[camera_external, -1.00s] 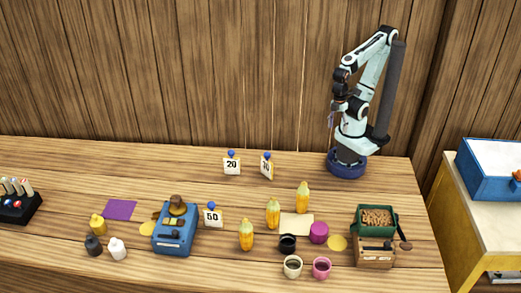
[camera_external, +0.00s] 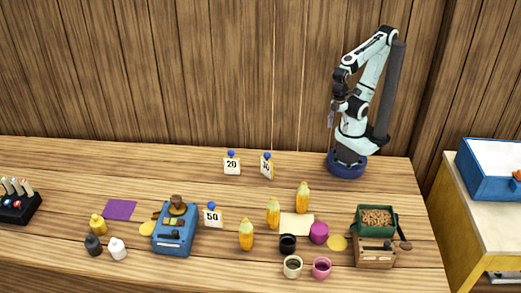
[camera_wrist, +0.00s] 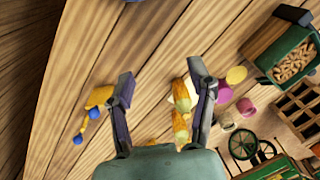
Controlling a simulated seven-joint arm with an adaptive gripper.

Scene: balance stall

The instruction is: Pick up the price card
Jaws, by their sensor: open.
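Three white price cards with blue knobs stand on the wooden counter in the external view. The card reading 20 (camera_external: 232,168) and a turned card (camera_external: 266,168), its number hard to read, stand at the back. The card reading 50 (camera_external: 213,217) stands nearer the front, beside a blue scale. My gripper (camera_external: 333,115) is raised above the counter's back right, well apart from the cards. In the wrist view my gripper (camera_wrist: 160,78) is open with nothing between its fingers. Yellowish card shapes with blue knobs (camera_wrist: 78,140) show left of the left finger, partly hidden by it.
The blue scale (camera_external: 174,233) stands front left of centre. Several yellow corn-like pieces (camera_external: 273,213), small cups (camera_external: 292,266) and a green-topped box (camera_external: 375,221) occupy the front right. The counter between the back cards and my base is clear.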

